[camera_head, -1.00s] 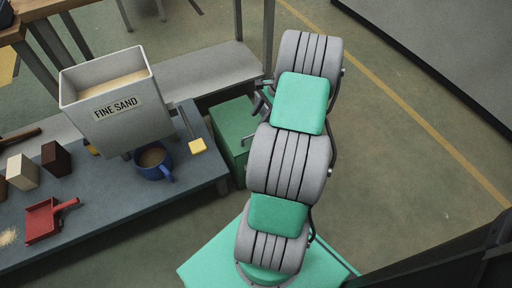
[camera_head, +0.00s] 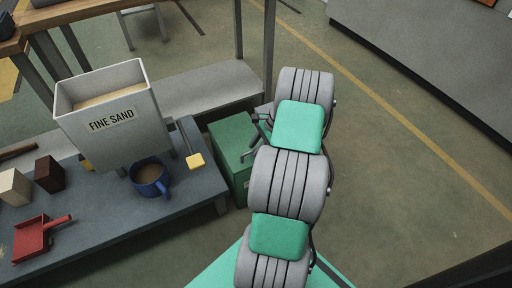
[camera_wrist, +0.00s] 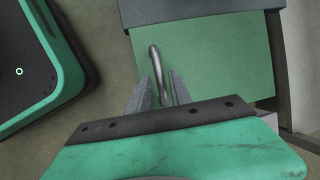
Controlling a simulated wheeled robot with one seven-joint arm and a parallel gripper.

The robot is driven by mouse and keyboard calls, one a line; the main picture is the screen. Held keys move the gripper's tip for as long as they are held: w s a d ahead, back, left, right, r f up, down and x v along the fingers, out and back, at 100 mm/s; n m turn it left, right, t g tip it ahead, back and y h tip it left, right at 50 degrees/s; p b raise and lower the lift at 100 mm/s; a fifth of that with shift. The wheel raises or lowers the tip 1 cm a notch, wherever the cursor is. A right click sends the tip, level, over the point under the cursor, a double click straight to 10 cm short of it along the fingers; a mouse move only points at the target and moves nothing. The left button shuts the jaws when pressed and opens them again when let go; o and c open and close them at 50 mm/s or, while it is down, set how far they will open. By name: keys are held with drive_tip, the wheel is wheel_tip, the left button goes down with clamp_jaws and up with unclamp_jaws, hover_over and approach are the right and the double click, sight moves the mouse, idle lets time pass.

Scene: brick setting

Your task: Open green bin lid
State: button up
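The green bin (camera_head: 232,138) stands on the floor at the right end of the low bench in the head view; my arm covers its right side. Its green lid (camera_wrist: 215,65) lies flat and shut in the wrist view, with a bent grey metal handle (camera_wrist: 154,62) on it. My gripper (camera_wrist: 158,78) is open, with one finger on each side of the handle's near part. I cannot tell whether the fingers touch it. In the head view the gripper (camera_head: 258,132) shows partly beside the bin, mostly hidden by my arm.
A grey shelf (camera_head: 205,88) and a table post (camera_head: 268,45) stand close behind the bin. Floor (camera_head: 400,180) to the right is clear.

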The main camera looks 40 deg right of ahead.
clamp_jaws()
idle(1.1)
